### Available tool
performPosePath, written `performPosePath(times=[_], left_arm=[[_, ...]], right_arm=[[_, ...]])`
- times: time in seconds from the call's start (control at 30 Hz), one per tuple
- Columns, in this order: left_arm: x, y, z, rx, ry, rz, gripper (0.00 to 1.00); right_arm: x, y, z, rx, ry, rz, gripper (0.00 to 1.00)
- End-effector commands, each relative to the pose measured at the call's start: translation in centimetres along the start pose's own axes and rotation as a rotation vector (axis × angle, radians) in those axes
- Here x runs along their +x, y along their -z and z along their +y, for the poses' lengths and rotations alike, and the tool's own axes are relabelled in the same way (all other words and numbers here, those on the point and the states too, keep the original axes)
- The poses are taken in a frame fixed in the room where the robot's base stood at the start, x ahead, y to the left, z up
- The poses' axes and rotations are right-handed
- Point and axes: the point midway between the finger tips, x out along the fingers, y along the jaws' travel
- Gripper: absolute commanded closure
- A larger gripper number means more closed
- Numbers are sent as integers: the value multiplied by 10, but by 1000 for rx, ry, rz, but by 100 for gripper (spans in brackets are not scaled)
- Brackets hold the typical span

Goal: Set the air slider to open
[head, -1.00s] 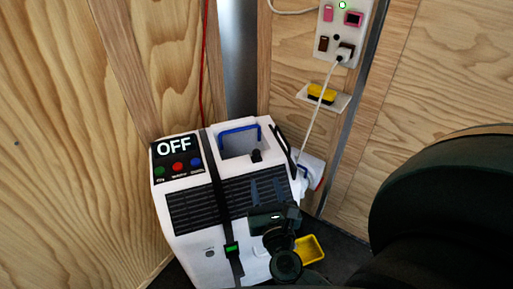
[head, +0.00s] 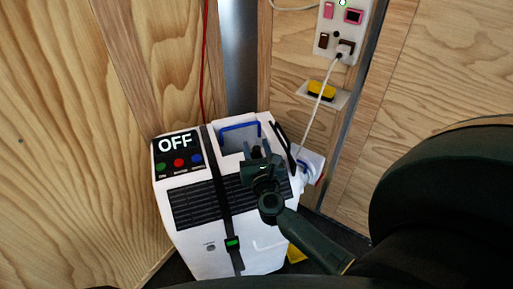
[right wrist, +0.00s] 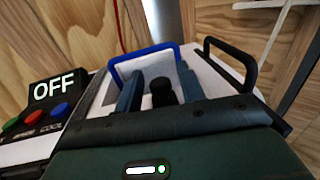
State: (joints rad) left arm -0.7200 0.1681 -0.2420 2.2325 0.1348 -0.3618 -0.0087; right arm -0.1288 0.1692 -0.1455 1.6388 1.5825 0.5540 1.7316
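A white portable unit (head: 190,235) stands in the corner with an "OFF" display panel (head: 175,145) on its top left. A recess with a blue handle (head: 240,127) is in its top; the blue handle (right wrist: 145,54) arches at the back of the wrist view. A black knob (right wrist: 162,92), which looks like the air slider, stands upright in that recess. My right gripper (head: 257,153) is over the unit's top at the recess. In the wrist view its two fingers (right wrist: 159,90) are apart on either side of the knob, with visible gaps. My left gripper is not in view.
A black strap (head: 222,190) runs over the unit. A black handle (head: 281,146) stands at the top's right edge. A white cord (head: 318,105) runs from a wall socket panel (head: 337,30). A yellow object (head: 321,90) sits on a small wall shelf.

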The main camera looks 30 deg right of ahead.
Motion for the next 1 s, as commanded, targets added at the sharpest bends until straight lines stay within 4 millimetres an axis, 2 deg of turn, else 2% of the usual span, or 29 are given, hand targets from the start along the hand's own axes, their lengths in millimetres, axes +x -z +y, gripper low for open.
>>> performPosePath(times=[0.1,0.57,0.87,1.0], left_arm=[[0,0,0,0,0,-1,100],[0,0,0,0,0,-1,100],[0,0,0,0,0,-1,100],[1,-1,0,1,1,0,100]], right_arm=[[0,0,0,0,0,0,62],[0,0,0,-1,0,-1,100],[0,0,0,-1,0,0,100],[1,1,-13,-2,2,0,100]])
